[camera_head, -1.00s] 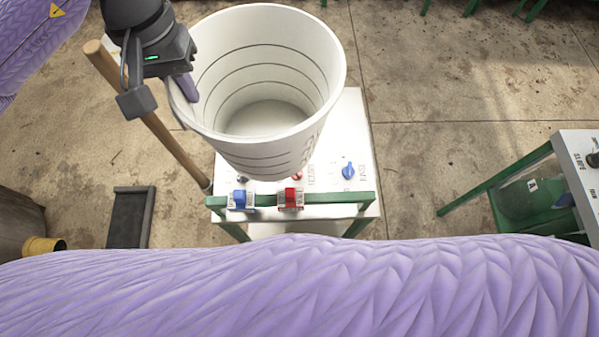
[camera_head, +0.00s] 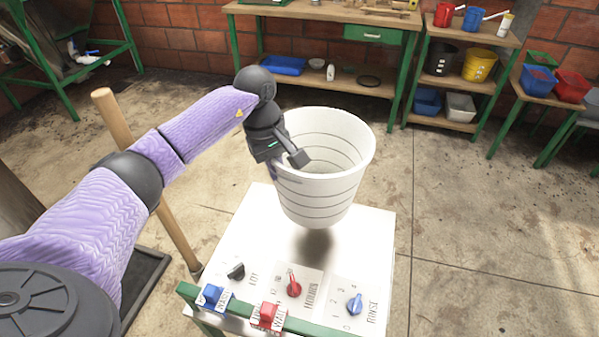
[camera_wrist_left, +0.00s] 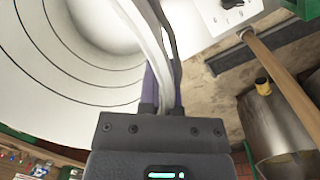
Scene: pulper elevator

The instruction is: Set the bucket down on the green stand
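The white bucket (camera_head: 325,188) is upright, with dark rings around it, and hangs in the air above a stand. My left gripper (camera_head: 273,172) is shut on the left part of its rim. In the left wrist view the fingers (camera_wrist_left: 162,92) pinch the wall of the bucket (camera_wrist_left: 60,85). The stand has a white top (camera_head: 375,235) and a green front rail (camera_head: 318,330). A dark shadow lies on the top below the bucket, and a gap shows between them. My right gripper is not in view.
Red knob (camera_head: 293,285), blue knob (camera_head: 354,303), black knob (camera_head: 236,271) and two switches sit along the stand's front. A wooden handle (camera_head: 150,180) leans at its left. A workbench (camera_head: 325,15) and shelves with buckets stand behind. Floor on the right is clear.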

